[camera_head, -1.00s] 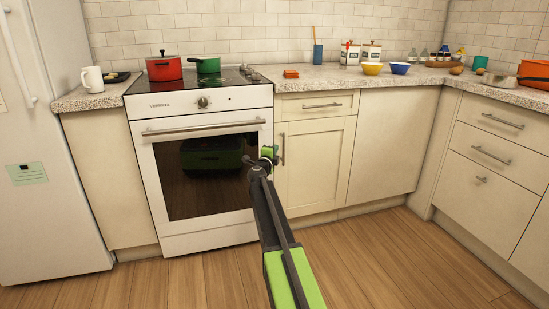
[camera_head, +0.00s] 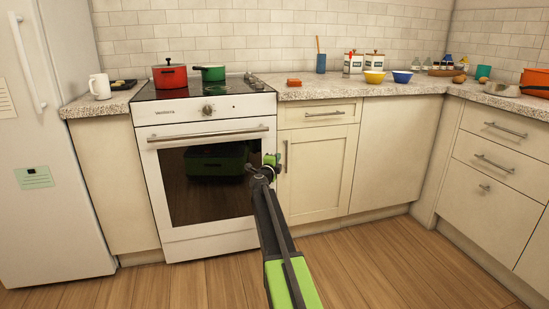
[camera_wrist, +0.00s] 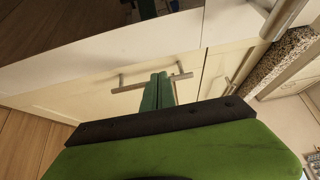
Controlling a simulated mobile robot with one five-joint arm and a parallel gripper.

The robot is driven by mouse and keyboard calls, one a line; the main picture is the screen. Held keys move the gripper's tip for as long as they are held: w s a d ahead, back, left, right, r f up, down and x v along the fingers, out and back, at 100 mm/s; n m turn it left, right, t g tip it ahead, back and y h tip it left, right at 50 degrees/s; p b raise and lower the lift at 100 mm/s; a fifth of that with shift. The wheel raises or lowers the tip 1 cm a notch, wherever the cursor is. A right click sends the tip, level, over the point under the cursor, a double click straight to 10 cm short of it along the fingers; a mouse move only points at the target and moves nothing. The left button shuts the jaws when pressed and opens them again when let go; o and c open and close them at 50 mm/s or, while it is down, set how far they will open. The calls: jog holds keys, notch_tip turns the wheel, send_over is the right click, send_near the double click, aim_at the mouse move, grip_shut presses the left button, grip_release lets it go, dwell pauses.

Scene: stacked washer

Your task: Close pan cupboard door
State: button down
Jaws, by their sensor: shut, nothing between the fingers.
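The cream cupboard door (camera_head: 318,178) under the drawer, right of the oven, looks flush with its frame. I take it as the pan cupboard door, but no pans show there. Its upright bar handle (camera_head: 286,156) is near its left edge; it also shows in the wrist view (camera_wrist: 130,89). My gripper (camera_head: 270,160) is in front of the oven's right edge, just left of that handle. In the wrist view its green fingers (camera_wrist: 158,88) are together with nothing between them and overlap the handle; I cannot tell whether they touch it.
The white oven (camera_head: 206,170) stands left of the door, with its own bar handle (camera_head: 208,135). A drawer (camera_head: 318,112) is above the door, and a plain cream panel (camera_head: 393,155) is to its right. The wooden floor (camera_head: 375,260) in front is clear.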

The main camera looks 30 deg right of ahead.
jog(key=w+a, duration=0.1)
jog(key=a, duration=0.1)
jog(key=w+a, duration=0.2)
jog(key=a, duration=0.1)
jog(key=w+a, duration=0.1)
jog(key=a, duration=0.1)
jog(key=shift+w+a, duration=0.2)
jog(key=shift+w, duration=0.15)
jog(key=shift+w+a, duration=0.2)
jog(key=shift+a, duration=0.15)
